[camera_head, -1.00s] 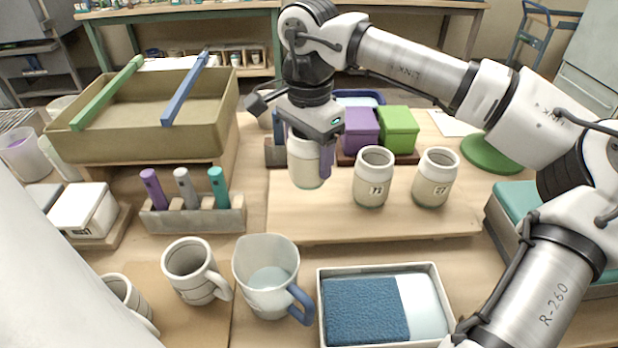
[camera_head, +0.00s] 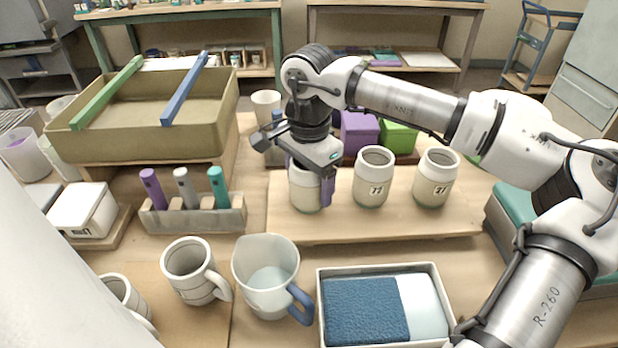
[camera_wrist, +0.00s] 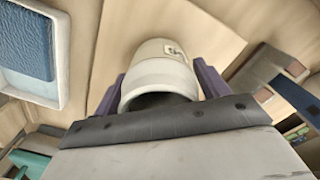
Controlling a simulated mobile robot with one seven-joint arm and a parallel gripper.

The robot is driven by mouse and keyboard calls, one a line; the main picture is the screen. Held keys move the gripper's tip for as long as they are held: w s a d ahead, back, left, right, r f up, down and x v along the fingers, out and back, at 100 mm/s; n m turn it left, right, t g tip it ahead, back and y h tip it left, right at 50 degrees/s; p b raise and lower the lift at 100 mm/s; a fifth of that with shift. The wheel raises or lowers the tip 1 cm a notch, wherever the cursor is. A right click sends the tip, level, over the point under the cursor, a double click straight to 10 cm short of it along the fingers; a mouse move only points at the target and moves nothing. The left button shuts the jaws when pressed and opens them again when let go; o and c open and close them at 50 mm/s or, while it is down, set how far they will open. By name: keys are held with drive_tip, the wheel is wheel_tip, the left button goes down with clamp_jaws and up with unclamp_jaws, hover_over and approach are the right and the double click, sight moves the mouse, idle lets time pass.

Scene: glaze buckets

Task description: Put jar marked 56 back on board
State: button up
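A cream jar (camera_head: 304,192) is between the fingers of my gripper (camera_head: 311,180), upright at the left part of the wooden board (camera_head: 400,224). Its base appears to be at the board's surface; I cannot tell whether it bears its weight there. In the wrist view the jar (camera_wrist: 162,68) fills the space between the two purple fingers, and its label is only partly visible and unreadable. My gripper is shut on this jar. Two similar jars stand on the board to its right, one marked 77 or similar (camera_head: 373,180) and one marked 27 or similar (camera_head: 435,180).
Purple (camera_head: 358,135) and green (camera_head: 397,139) boxes stand behind the board. A clear jug (camera_head: 266,272) and a tray with a blue sponge (camera_head: 365,310) are in front. A holder with several coloured sticks (camera_head: 195,218) stands to the left.

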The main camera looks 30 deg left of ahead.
drive_tip(key=shift+o, duration=1.1)
wheel_tip(320, 180, up, 12)
drive_tip(key=shift+r, duration=0.25)
